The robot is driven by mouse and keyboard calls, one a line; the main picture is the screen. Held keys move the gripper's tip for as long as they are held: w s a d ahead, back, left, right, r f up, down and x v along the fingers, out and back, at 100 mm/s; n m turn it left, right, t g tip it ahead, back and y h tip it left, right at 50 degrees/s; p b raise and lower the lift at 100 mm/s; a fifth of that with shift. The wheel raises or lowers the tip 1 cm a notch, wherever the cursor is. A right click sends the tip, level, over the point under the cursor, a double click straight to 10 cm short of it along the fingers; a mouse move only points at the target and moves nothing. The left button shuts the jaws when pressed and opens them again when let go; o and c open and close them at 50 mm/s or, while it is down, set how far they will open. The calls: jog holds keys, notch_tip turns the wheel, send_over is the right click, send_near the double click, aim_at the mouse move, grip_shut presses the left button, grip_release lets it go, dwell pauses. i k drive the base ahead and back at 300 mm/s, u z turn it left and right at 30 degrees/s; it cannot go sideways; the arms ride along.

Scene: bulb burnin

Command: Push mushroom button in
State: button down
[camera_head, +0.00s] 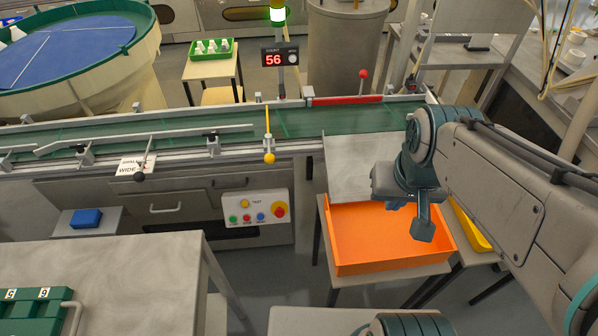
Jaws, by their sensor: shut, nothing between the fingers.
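The red mushroom button (279,210) sits on a yellow base at the right end of a pale control panel (232,206). My gripper (422,230) is shut and empty. It points down over the orange bin, well to the right of the mushroom button and apart from it. How far in the button sits cannot be told at this size.
An orange bin (372,238) stands under my gripper, below a metal chute (358,165). A grey table (100,275) is at front left. The green conveyor (300,122) runs behind the panel. A display (280,57) reads 56 under a lit green lamp. Open floor lies before the panel.

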aim_at(279, 212)
jog(key=k, duration=0.45)
jog(key=u, duration=0.65)
jog(key=i, duration=0.5)
